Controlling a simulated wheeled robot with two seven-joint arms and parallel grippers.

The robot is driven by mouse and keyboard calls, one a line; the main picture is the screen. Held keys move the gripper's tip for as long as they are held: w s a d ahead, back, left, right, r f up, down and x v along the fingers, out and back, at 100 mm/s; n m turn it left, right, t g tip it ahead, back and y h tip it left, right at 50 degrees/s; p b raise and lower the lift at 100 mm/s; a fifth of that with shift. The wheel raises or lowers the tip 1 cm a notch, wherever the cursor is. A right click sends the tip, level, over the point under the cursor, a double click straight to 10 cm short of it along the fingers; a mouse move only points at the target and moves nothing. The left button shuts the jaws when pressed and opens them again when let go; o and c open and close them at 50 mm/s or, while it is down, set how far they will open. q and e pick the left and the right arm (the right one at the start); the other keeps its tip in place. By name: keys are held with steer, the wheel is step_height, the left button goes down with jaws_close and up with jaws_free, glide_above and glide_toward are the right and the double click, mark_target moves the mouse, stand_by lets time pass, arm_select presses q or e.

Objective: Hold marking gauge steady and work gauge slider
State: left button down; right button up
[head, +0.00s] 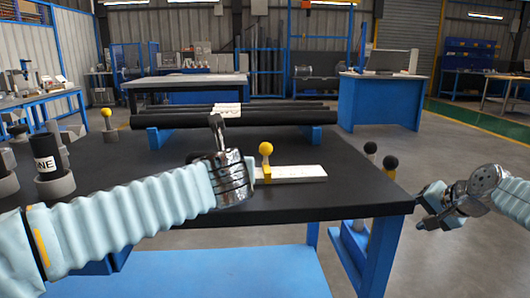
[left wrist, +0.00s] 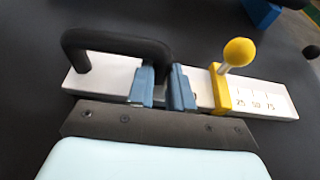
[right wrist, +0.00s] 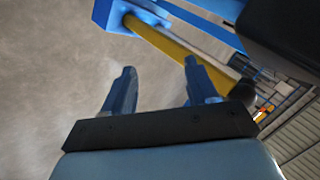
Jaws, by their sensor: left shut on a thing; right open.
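The marking gauge is a white bar (head: 300,172) lying on the black table, with printed marks 25, 50 and 75 near its right end in the left wrist view (left wrist: 281,106). A yellow slider with a ball knob (head: 266,150) sits around the bar, just left of the 25 mark; it also shows in the left wrist view (left wrist: 221,88). A black arched handle (left wrist: 115,42) stands at the bar's left part. My left gripper (left wrist: 163,88) is shut on the handle's right leg. My right gripper (head: 432,206) is open and empty, off the table's right edge; its fingers (right wrist: 160,90) are apart.
Black rollers (head: 240,117) lie across blue supports behind the gauge. Dark cylinders (head: 48,160) and a yellow-knobbed post (head: 107,118) stand at the left. Black-knobbed and yellow posts (head: 390,165) rise by the table's right edge. The table right of the gauge is clear.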

step_height(320, 180, up, 8)
steer(key=a, duration=0.1)
step_height(320, 180, up, 13)
steer(key=n+h, duration=0.2)
steer(key=n, duration=1.1)
glide_above(266, 152)
steer(key=s, duration=0.5)
steer(key=shift+y, duration=0.3)
steer(key=x, duration=1.1)
steer(key=shift+d+f, duration=0.1)
steer(key=shift+d, duration=0.05)
jaws_close()
